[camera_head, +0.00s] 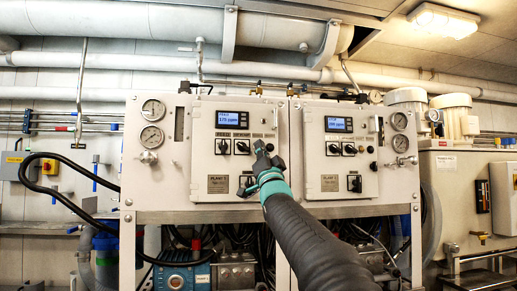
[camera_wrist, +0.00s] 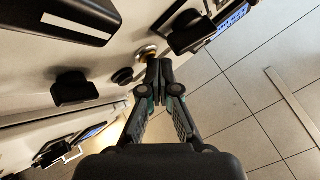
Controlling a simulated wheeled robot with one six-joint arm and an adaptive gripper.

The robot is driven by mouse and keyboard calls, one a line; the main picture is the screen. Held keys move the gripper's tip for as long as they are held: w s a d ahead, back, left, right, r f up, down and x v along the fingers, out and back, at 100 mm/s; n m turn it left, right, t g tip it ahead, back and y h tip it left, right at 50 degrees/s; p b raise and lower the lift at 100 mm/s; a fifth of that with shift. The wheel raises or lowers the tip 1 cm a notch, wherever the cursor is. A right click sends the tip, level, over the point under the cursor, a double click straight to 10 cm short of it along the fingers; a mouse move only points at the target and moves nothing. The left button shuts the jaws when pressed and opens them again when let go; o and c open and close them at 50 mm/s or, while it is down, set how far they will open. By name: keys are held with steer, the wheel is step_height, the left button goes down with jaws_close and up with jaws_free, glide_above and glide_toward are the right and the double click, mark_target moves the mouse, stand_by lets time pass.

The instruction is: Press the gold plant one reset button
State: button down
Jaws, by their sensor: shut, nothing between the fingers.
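My gripper (camera_head: 260,150) is in front of the right part of the plant one panel (camera_head: 216,163), and its body hides part of that panel. In the wrist view my gripper (camera_wrist: 153,68) is shut and empty, with its fingertips together. A gold button (camera_wrist: 146,51) shows just beyond the fingertips, close to them; I cannot tell if they touch. In the head view the gold button is not clear behind the gripper. A black round button (camera_wrist: 122,76) sits beside the gold one in the wrist view.
The plant one panel has a lit display (camera_head: 232,119) and black rotary knobs (camera_head: 223,146). A black knob (camera_wrist: 74,89) stands out near the gripper. The plant two panel (camera_head: 325,178) is to the right. Pressure gauges (camera_head: 152,137) are at the left.

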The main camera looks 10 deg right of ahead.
steer(key=shift+s+b, duration=0.6)
steer(key=shift+s, duration=0.15)
steer(key=shift+s+b, duration=1.85)
steer(key=shift+s, duration=0.65)
steer(key=s+f+n+g+h+p, duration=0.1)
steer(key=s+f+g, duration=0.5)
steer(key=f, duration=0.7)
steer(key=s+f+n+g+h, duration=0.1)
steer(key=s+f+g, duration=0.3)
steer(key=s+f, duration=0.65)
steer(key=s+f+n+g+h+p, duration=0.15)
steer(key=s+f+g, duration=0.35)
steer(key=f, duration=1.1)
steer(key=s+f+n+g, duration=0.2)
steer(key=s+f+g, duration=0.4)
steer(key=s+f, duration=1.1)
steer(key=shift+n+y, duration=0.35)
